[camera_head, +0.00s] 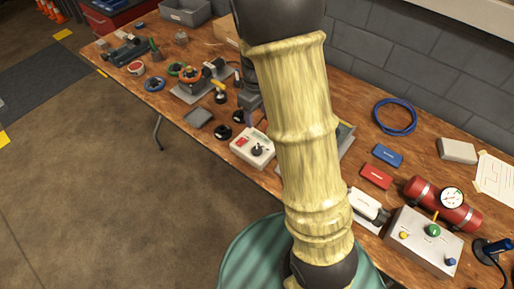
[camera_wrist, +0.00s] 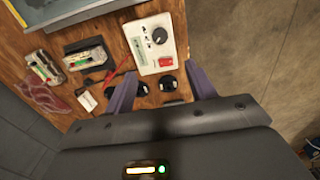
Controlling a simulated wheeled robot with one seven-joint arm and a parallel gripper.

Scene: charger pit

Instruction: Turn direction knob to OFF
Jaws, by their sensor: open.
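A white control box (camera_head: 247,157) stands near the table's front edge, with a black rotary knob (camera_head: 257,150) and a red switch. In the wrist view the white box (camera_wrist: 146,33) lies beyond my fingertips, with its black knob (camera_wrist: 160,36) at the upper part and the red switch (camera_wrist: 165,61) lower down. The knob's label is too small to read. My gripper (camera_wrist: 163,73) is open and empty, its purple fingers spread apart on either side of the box's near end. In the head view my arm hides most of it.
Several round black pieces (camera_wrist: 167,83) lie between my fingers. A grey box with a green knob (camera_head: 432,230), a red cylinder with a gauge (camera_head: 420,190) and a blue cable coil (camera_head: 395,116) are at the right. Valves and tools crowd the left. Open floor (camera_head: 120,190) lies before the table.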

